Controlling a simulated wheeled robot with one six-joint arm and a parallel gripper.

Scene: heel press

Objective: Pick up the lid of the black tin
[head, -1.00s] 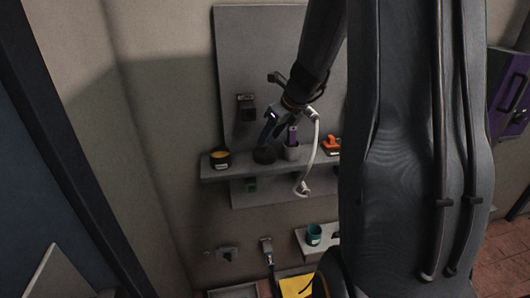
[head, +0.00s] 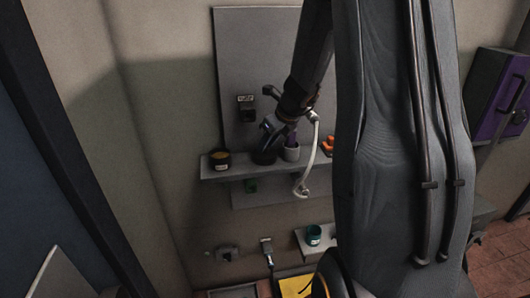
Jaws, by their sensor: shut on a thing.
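A dark round tin (head: 264,158) stands on the upper wall shelf, between a labelled black container and a pale cup. My gripper (head: 267,145) reaches down from above to the top of this tin and is shut on its lid. The lid is small, dark and partly hidden by the fingers. I cannot see a gap between lid and tin.
On the upper shelf (head: 236,172), the black container with yellowish contents (head: 220,161) is left, the pale cup (head: 292,153) and an orange item (head: 328,144) right. A white curved handle (head: 311,160) hangs close to my gripper. A teal cup (head: 313,235) stands lower down.

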